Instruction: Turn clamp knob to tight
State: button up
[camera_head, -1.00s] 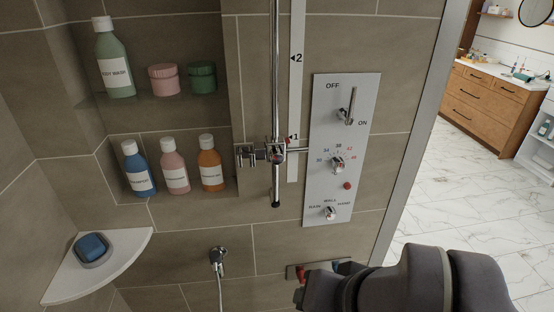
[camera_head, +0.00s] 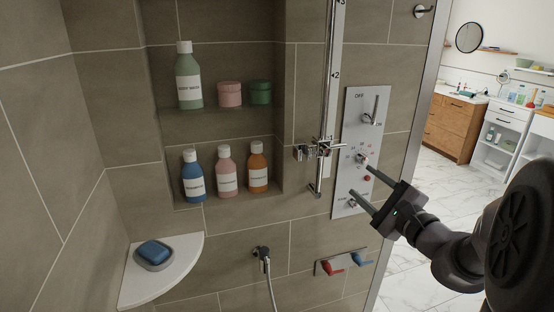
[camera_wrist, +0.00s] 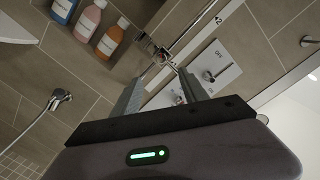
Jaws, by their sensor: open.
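The chrome clamp (camera_head: 321,149) sits on the vertical shower rail (camera_head: 329,90), near the scale mark 1. Its knob (camera_head: 301,153) sticks out on the left side of the rail. In the wrist view the clamp (camera_wrist: 158,52) shows beyond my fingertips, near the picture's upper middle. My gripper (camera_head: 361,182) is open and empty, with its two fingers apart in front of the control panel, to the right of and below the clamp. It also shows in the wrist view (camera_wrist: 158,85). The fingers appear clear of the knob. The knob's tight or loose marking is too small to read.
The control panel (camera_head: 353,122) with its lever and dials is right of the rail. A niche on the left holds several bottles and jars. A corner shelf (camera_head: 190,264) bears a blue soap. A hose outlet (camera_head: 262,252) and red and blue taps (camera_head: 333,266) are below.

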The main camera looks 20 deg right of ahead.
aim_at(328, 152)
jog(key=w, duration=0.6)
jog(key=w+b, duration=0.1)
jog(key=w, duration=0.4)
jog(key=w+a, duration=0.1)
jog(key=w, duration=0.5)
jog(key=shift+w+f, duration=0.1)
jog(key=shift+w, duration=0.2)
grip_shut()
